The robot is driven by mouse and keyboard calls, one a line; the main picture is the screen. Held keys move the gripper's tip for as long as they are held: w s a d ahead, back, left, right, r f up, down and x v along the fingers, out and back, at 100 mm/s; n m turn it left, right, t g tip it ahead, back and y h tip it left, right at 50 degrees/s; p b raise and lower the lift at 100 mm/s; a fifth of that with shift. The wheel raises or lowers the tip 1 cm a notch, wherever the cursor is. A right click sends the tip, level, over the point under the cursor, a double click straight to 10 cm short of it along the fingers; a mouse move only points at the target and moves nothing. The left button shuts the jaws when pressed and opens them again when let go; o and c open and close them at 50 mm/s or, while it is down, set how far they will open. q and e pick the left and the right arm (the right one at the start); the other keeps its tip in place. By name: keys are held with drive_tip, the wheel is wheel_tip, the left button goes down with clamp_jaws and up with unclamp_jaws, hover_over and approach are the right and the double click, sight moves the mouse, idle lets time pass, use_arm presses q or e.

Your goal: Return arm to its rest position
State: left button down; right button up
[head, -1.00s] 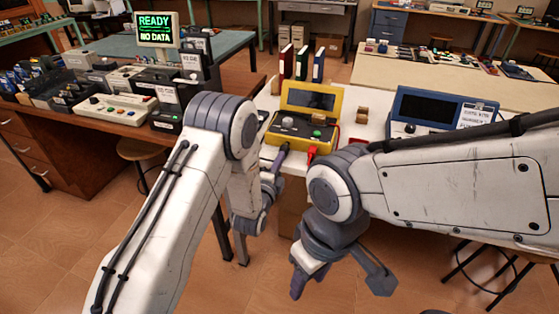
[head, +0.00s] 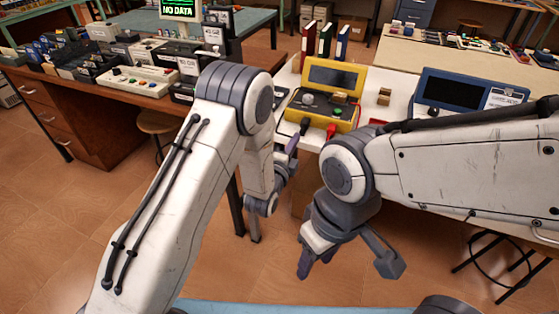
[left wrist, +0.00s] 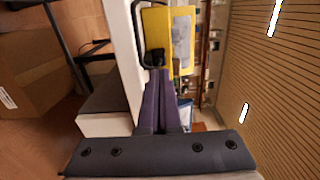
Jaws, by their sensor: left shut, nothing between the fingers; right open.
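My left gripper (head: 293,140) is shut and empty, with dark purple fingers pointing up toward the front of the yellow instrument case (head: 345,74). A black plug (head: 304,126) stands at the front of the case, just beyond the fingertips. In the left wrist view, the closed fingers (left wrist: 161,90) point at the black plug (left wrist: 154,57) before the yellow case (left wrist: 180,42); I cannot tell whether they touch it. My right gripper (head: 312,264) is open, low in front of the white table, and holds nothing visible.
A red plug (head: 331,131) stands right of the black one. A blue instrument (head: 455,92) sits on the white table (head: 399,90) at right. A wooden desk with devices (head: 95,110) is at left. Open floor (head: 60,220) lies lower left.

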use_arm(q)
drive_tip(key=s+d+n+g+y, duration=0.15)
drive_tip(key=s+n+g, duration=0.65)
drive_tip(key=s, duration=0.8)
drive_tip(key=s+a+r+n+g+y, duration=0.1)
drive_tip(key=s+a+r+n+g, duration=0.15)
drive_tip(key=s, duration=0.45)
drive_tip(key=s+a+r+n+g+y, duration=0.15)
drive_tip(key=s+g, duration=0.25)
drive_tip(key=s, duration=0.4)
drive_tip(key=s+a+r+n+g+y, duration=0.1)
drive_tip(key=s+a+r+n+g, duration=0.15)
drive_tip(key=s, duration=0.45)
wheel_tip(320, 180, up, 13)
drive_tip(key=p, duration=1.2)
drive_tip(key=shift+a, duration=0.35)
drive_tip(key=shift+r, duration=0.1)
